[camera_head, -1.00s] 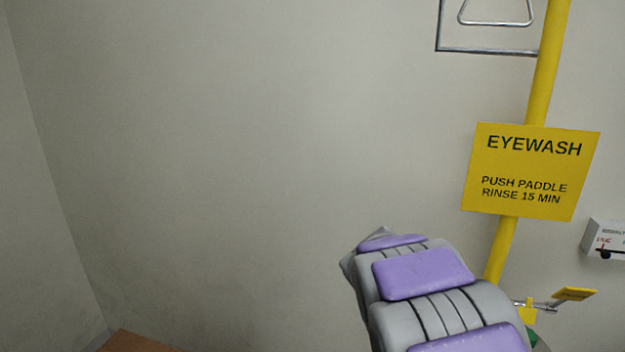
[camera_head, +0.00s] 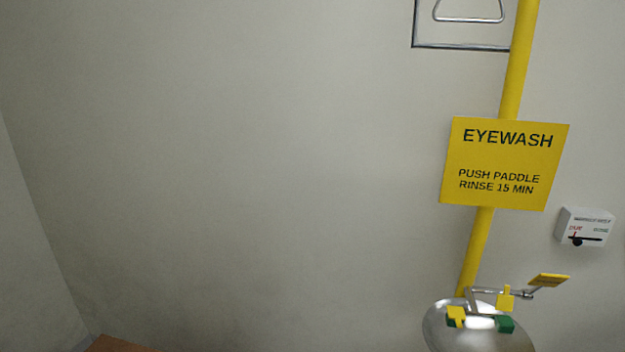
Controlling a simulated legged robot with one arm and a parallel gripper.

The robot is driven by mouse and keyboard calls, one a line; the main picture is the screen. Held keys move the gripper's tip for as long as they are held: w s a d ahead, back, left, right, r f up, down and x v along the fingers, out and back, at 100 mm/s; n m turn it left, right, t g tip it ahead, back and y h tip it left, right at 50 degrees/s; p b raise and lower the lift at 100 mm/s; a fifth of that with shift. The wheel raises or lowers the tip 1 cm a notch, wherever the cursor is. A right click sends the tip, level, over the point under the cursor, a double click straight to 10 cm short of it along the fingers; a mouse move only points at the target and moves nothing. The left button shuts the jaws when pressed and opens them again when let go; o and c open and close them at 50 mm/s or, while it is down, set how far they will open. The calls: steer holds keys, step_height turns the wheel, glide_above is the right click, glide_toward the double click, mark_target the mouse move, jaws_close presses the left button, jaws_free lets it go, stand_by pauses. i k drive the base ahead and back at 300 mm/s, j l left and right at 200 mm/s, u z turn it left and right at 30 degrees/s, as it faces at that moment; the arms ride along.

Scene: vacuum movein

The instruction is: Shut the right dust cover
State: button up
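The eyewash bowl (camera_head: 440,335) is a round metal basin at the bottom right, cut off by the lower edge. Two green spray heads sit over it, the right one (camera_head: 505,325) in clear view. The right dust cover (camera_head: 505,298) is a small yellow piece that stands raised above the right green head, apparently open. The left dust cover (camera_head: 456,316), also yellow, is at the left green head; it is too small to tell whether it is open or shut. My gripper and arm are not in view.
A yellow pipe (camera_head: 515,70) rises behind the bowl and carries a yellow EYEWASH sign (camera_head: 504,163). A yellow paddle (camera_head: 549,281) sticks out right of the heads. A white wall box (camera_head: 585,227) hangs further right. A brown surface (camera_head: 115,345) shows at bottom left.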

mark_target(505, 302)
steer(key=z, duration=1.05)
